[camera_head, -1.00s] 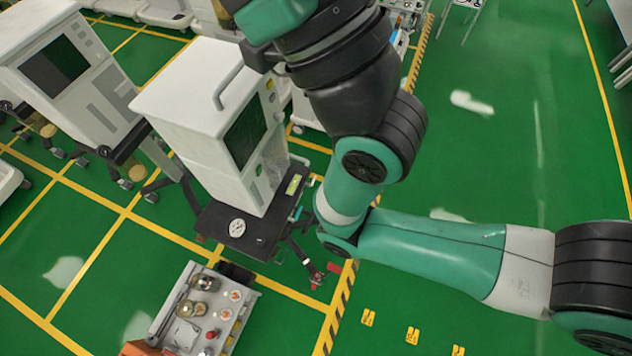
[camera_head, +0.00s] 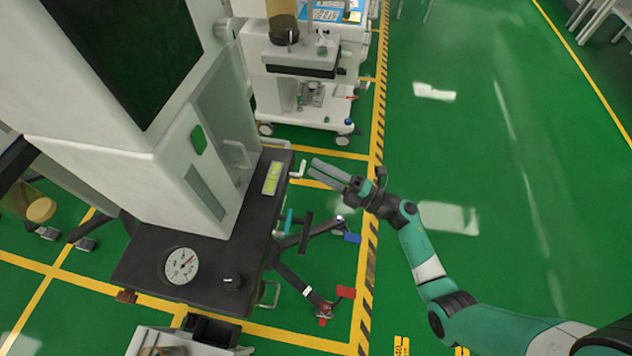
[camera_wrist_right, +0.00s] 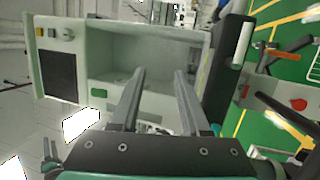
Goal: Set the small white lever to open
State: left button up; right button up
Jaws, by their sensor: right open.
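The small white lever (camera_head: 298,170) sticks out from the right edge of the dark shelf on the near anaesthesia cart (camera_head: 120,185), beside a yellow-green panel (camera_head: 272,178). My right gripper (camera_head: 311,167) is open just right of the lever in the head view, its two grey fingers pointing left toward it. I cannot tell whether they touch. In the right wrist view, the open fingers (camera_wrist_right: 159,73) show in front of the cart's pale recess (camera_wrist_right: 150,62), with nothing seen between them. I cannot make out the lever surely there. My left gripper is out of view.
A round gauge (camera_head: 181,266) and a black knob (camera_head: 233,282) sit on the shelf's front part. A teal handle (camera_head: 289,221) and dark cart legs with red pedals (camera_head: 345,292) lie below the gripper. Another cart (camera_head: 300,80) stands behind. Green floor is clear at right.

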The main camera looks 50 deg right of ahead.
jog(key=s+d+f+m+h+b, duration=0.1)
jog(key=s+d+f+b, duration=0.15)
jog(key=f, duration=0.35)
jog(key=s+d+f+m+h+b, duration=0.1)
jog(key=d+f+m+h+b, duration=0.15)
jog(key=f, duration=0.45)
jog(key=w+a+r+b, duration=0.2)
jog(key=w+r+b, duration=0.1)
jog(key=w, duration=0.8)
jog(key=shift+n+b, duration=0.3)
jog(key=shift+n, duration=0.15)
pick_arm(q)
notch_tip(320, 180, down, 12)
pick_arm(e)
grip_shut()
jog(key=shift+w, duration=0.1)
